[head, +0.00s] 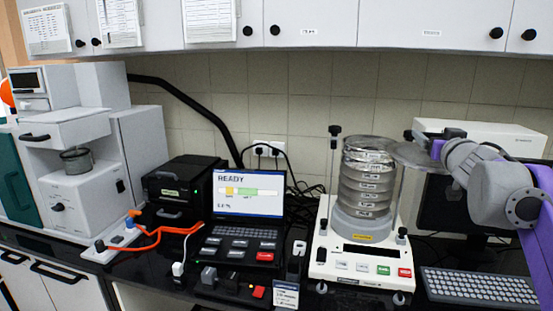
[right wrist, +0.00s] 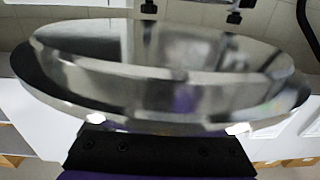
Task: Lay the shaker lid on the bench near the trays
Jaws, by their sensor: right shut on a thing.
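The shaker lid is a shiny round metal disc (head: 416,155) at the right of the sieve stack's top in the head view. It fills much of the right wrist view (right wrist: 165,85), broad and nearly level. My right gripper (head: 436,150) is shut on the lid's edge and holds it in the air. The sieve shaker (head: 345,262) stands on the bench with its stack of labelled sieves (head: 367,185) upright on it. I cannot make out any trays in these views. My left gripper is not in view.
A keyboard (head: 480,288) lies on the dark bench at the right, below a dark monitor partly hidden by my right arm. A laptop reading READY (head: 248,195) and a black box (head: 178,185) stand left of the shaker. Upright clamp rods flank the sieves.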

